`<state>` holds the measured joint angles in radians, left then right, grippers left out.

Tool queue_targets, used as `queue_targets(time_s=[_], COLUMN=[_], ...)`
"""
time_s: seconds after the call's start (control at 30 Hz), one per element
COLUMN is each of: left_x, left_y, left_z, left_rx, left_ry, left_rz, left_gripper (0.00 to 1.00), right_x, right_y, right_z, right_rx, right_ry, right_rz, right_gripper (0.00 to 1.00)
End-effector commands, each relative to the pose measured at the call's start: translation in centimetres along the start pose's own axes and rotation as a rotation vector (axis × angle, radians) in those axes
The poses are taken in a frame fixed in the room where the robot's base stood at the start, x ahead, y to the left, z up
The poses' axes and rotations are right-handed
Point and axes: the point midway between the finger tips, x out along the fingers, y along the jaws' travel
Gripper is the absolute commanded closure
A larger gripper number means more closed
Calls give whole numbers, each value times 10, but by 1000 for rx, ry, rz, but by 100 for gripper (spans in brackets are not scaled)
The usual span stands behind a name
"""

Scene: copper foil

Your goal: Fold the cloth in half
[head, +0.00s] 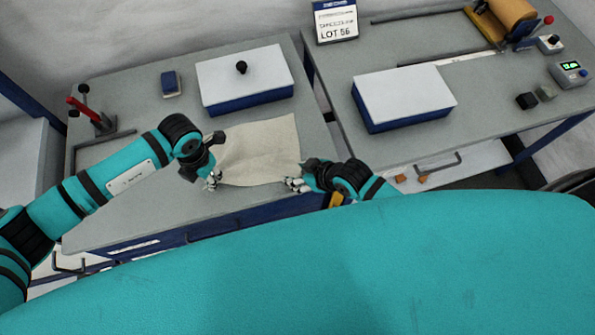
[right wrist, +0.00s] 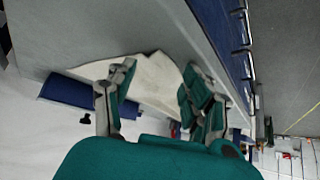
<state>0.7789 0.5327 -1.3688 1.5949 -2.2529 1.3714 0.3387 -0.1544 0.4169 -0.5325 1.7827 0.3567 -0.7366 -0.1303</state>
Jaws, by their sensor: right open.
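The beige cloth (head: 258,150) lies spread on the grey left worktable, slightly wrinkled. My left gripper (head: 213,182) is at its near left corner; I cannot tell whether its fingers are open or shut, or whether they touch the cloth. My right gripper (head: 293,184) is at the near right corner, and its fingers are open. In the right wrist view, the cloth (right wrist: 152,83) shows between and beyond the parted fingers of my right gripper (right wrist: 158,82). My grippers partly hide the near corners.
A white-topped blue box with a black knob (head: 245,82) stands just behind the cloth. A small blue block (head: 171,83) and a red-handled lever device (head: 92,115) are to the left. Another white-topped box (head: 403,95) stands on the right table across a gap.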

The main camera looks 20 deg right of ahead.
Motion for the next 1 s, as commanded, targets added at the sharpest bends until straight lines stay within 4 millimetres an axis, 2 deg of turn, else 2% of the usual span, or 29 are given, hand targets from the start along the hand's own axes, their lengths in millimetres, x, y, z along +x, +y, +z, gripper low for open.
queue_targets(time_s=[0.3, 0.53, 0.7, 0.93, 1.0], left_x=[0, 0, 0, 0, 0], left_y=[0, 0, 0, 0, 0], left_z=[0, 0, 0, 0, 0], left_rx=[0, 0, 0, 0, 0], left_ry=[0, 0, 0, 0, 0], left_rz=[0, 0, 0, 0, 0], left_gripper=[100, 70, 70, 41, 41], right_x=[0, 0, 0, 0, 0], right_y=[-1, -1, -1, -1, -1], right_z=[0, 0, 0, 0, 0], right_rx=[1, 0, 0, 1, 1], right_ry=[0, 0, 0, 1, 1], right_rz=[-1, -1, -1, -1, -1], right_gripper=[42, 42, 42, 42, 42])
